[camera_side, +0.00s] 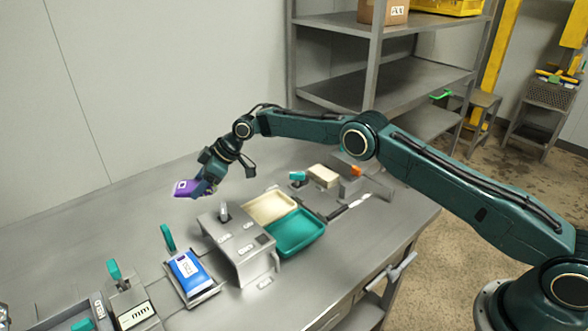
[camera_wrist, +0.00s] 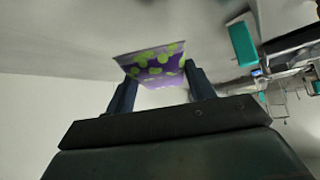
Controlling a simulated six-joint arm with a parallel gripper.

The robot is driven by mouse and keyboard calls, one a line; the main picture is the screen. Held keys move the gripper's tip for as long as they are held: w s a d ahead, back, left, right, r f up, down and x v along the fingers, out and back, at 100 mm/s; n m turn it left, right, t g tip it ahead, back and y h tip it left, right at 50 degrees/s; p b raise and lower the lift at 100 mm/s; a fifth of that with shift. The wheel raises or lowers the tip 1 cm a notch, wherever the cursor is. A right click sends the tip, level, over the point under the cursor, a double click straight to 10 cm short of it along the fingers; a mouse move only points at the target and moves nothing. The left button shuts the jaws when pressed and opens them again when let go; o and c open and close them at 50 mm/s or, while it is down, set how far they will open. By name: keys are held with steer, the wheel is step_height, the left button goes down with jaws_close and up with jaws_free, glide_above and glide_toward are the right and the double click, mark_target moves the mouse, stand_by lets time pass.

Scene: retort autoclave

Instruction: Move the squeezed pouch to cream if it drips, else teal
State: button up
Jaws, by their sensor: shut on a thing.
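My gripper (camera_side: 205,186) is shut on a purple pouch (camera_side: 184,188), held in the air above the left part of the steel bench. In the wrist view the pouch (camera_wrist: 150,62) is purple with green spots and sits between the two fingers. I see no drops on or under it, but the views are too small to be sure. The cream tray (camera_side: 262,209) and the teal tray (camera_side: 297,246) lie side by side on the bench, to the right of and below the pouch. Both trays look empty.
A grey box-shaped fixture (camera_side: 239,246) stands between the pouch and the trays. A blue pouch (camera_side: 189,270) lies on a small stand with a teal lever (camera_side: 168,238). A beige block (camera_side: 323,176) is behind the trays. A steel shelf (camera_side: 385,85) rises behind.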

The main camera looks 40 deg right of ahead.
steer(key=shift+f, duration=3.65)
steer(key=shift+f, duration=0.2)
steer(key=o, duration=1.1)
steer(key=shift+d+r, duration=0.15)
steer(key=v, duration=1.3)
steer(key=shift+s+r, duration=0.15)
steer(key=shift+r, duration=0.05)
